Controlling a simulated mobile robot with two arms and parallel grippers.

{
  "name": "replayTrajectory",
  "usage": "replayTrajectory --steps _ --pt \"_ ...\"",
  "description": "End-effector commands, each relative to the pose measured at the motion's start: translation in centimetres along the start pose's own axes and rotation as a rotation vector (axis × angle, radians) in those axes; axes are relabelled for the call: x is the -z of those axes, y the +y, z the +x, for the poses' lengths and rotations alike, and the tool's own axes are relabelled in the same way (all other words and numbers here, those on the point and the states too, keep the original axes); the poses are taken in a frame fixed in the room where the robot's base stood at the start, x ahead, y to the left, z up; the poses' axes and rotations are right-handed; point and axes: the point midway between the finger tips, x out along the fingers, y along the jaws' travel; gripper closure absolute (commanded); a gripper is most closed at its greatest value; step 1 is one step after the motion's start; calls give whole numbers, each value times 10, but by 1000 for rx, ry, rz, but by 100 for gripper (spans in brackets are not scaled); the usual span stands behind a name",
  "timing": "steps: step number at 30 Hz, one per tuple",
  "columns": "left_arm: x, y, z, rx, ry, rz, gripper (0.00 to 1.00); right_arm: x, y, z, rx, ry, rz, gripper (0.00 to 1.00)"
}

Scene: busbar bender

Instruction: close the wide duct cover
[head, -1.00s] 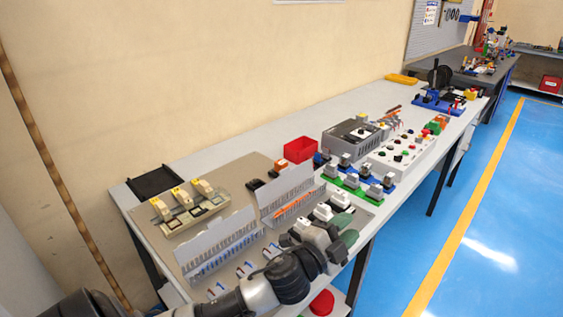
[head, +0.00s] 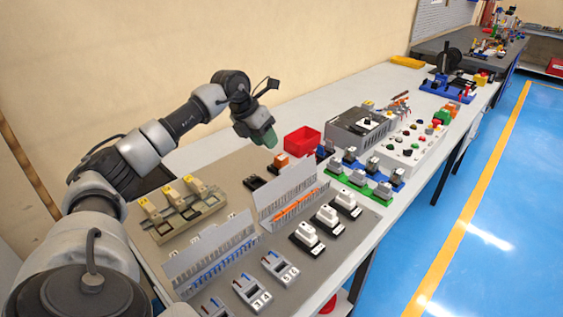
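Two slotted wiring ducts stand on the panel, each with its grey cover raised behind it. The left duct (head: 215,266) holds blue wires and its cover (head: 205,240) stands up. The right duct (head: 297,207) holds orange wires and its cover (head: 287,188) also stands up. I cannot tell surely which is the wide one. My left gripper (head: 268,139) has green fingertips and hangs in the air behind the right duct, apart from both covers. Its fingers overlap in view, so its opening is unclear. My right gripper is not in view.
A red bin (head: 302,141) stands close to my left gripper. Beige fuse holders (head: 183,208) are left of the ducts. White-handled switches (head: 326,216) and grey breakers (head: 265,281) line the front. A grey control box (head: 358,128) stands farther right.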

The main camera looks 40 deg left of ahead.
Motion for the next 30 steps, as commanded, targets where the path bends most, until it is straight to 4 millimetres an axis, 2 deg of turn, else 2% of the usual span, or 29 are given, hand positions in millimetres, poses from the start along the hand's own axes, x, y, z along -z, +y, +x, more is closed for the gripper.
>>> replayTrajectory --steps 9,15,21,28,30 --pt "0 -3 60 7 2 1 66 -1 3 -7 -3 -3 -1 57" --pt "0 -3 89 7 1 2 66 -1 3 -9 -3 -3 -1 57" --pt "0 -3 99 5 -1 3 66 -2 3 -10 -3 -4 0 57" --pt "0 -3 99 6 -1 3 66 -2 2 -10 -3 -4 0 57" --pt "0 -3 99 6 -1 3 77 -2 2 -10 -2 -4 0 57"
